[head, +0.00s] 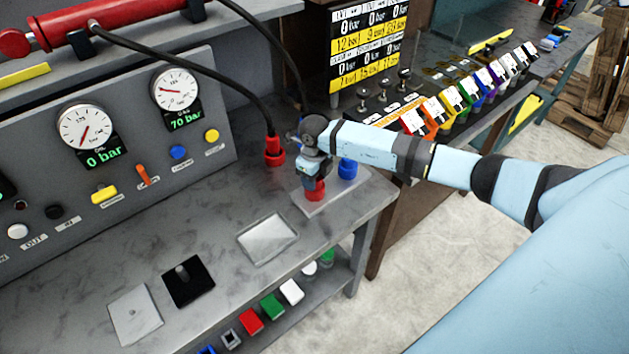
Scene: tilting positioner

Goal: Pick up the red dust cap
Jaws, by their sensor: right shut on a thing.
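The red dust cap (315,192) is directly below my right gripper (314,178), over a pale plate (348,192) near the bench's right end. The gripper points down and is shut on the cap, hiding its upper part. I cannot tell whether the cap touches the plate. A blue cap (347,169) stands on the plate just to the right, partly behind my arm. My left gripper is not in view.
A red hose coupling (273,151) hangs on a black hose left of the gripper. A gauge panel (130,150) stands at the left. A clear tray (267,239) and two flat pads lie on the bench front. Several coloured blocks sit on the shelf below.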

